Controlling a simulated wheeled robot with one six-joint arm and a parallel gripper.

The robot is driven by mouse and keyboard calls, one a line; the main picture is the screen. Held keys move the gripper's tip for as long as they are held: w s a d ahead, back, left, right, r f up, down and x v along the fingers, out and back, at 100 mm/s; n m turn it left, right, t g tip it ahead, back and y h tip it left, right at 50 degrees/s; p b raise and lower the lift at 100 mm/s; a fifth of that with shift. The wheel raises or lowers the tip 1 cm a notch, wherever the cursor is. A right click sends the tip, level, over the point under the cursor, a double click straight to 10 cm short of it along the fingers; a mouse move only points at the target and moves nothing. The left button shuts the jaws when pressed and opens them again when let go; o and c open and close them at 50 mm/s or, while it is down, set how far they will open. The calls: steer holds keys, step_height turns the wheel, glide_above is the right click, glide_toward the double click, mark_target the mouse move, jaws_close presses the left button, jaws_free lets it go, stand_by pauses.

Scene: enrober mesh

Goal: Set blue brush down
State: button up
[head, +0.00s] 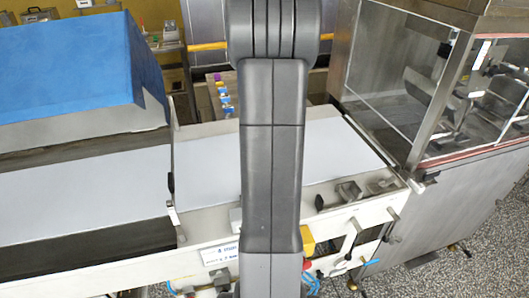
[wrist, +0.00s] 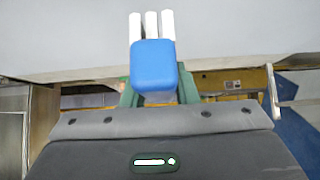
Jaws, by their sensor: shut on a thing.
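The blue brush (wrist: 153,66) shows in the wrist view as a rounded blue block with several white strips at its far end. My gripper (wrist: 157,90) is shut on it, with a green finger on either side of its near end. The white strips overlap a pale grey surface in that view; I cannot tell whether they touch it. In the head view my arm hides the gripper and the brush.
A pale conveyor belt (head: 215,165) runs behind my arm in the head view. A blue-covered hood (head: 65,60) stands at left and a clear-walled metal cabinet (head: 395,70) at right. Metal blocks (head: 348,192) sit on the conveyor's near edge. Small coloured items (head: 223,98) stand behind the belt.

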steer(key=shift+f+b, duration=1.5)
steer(key=shift+f, duration=0.5)
steer(key=shift+f, duration=0.1)
steer(key=o, duration=1)
